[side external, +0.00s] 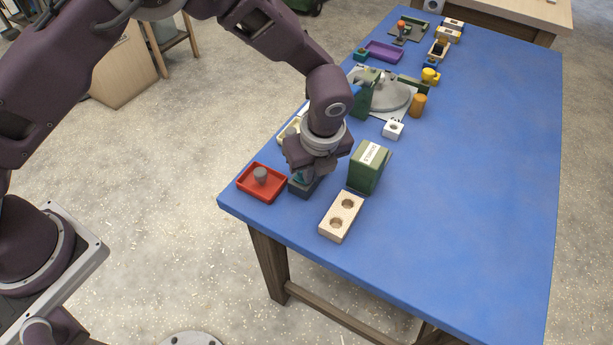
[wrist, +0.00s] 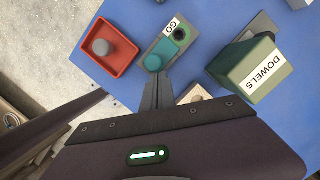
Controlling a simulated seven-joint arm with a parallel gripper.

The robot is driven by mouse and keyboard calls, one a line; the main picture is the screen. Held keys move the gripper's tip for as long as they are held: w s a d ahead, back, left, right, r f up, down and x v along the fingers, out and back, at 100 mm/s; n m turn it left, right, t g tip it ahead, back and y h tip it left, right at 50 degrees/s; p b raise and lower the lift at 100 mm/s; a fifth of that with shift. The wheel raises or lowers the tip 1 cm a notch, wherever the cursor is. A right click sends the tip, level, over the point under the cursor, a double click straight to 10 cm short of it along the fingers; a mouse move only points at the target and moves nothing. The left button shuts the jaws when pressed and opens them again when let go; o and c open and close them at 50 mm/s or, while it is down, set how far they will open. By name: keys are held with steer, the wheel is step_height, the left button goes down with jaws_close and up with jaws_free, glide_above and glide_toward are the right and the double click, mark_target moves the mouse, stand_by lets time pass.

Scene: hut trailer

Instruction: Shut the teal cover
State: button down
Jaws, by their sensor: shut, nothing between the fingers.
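A grey box (wrist: 184,49) with a white GO label and a dark round button (wrist: 180,33) lies on the blue table. The teal cover (wrist: 167,52) is beside the button, which is uncovered. In the side view the box (side external: 303,188) is mostly hidden under my gripper, with a bit of teal (side external: 299,177) showing. My gripper (wrist: 158,82) is shut and empty, its fingertips close to the end of the teal cover. I cannot tell whether they touch it.
A red tray (side external: 246,190) holding a grey knob-like piece stands left of the box. A green DOWELS box (side external: 366,175) stands to the right. A wooden block with two holes (side external: 341,216) is near the front edge. The table's right side is clear.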

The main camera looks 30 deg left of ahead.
steer(key=w, duration=0.4)
steer(key=shift+w+a, duration=0.1)
steer(key=shift+w, duration=0.05)
steer(key=s+d, duration=0.2)
steer(key=d, duration=0.1)
steer(key=shift+s+d, duration=0.1)
steer(key=v, duration=1)
steer(key=s+a+r+n+t+h, duration=0.1)
steer(key=s+a+r+n, duration=0.3)
steer(key=a+r+n, duration=0.3)
steer(key=s+a+r+n, duration=0.4)
steer(key=a+r, duration=0.4)
steer(key=r, duration=0.2)
steer(key=s+a+n+t, duration=0.1)
steer(key=s+a+n, duration=0.3)
steer(key=s+n, duration=0.3)
steer(key=s+a+n+t+h, duration=0.1)
steer(key=s+a+n+t, duration=0.1)
steer(key=s+a+n, duration=0.2)
steer(key=s+n, duration=0.3)
steer(key=s, duration=0.4)
steer(key=shift+a, duration=0.3)
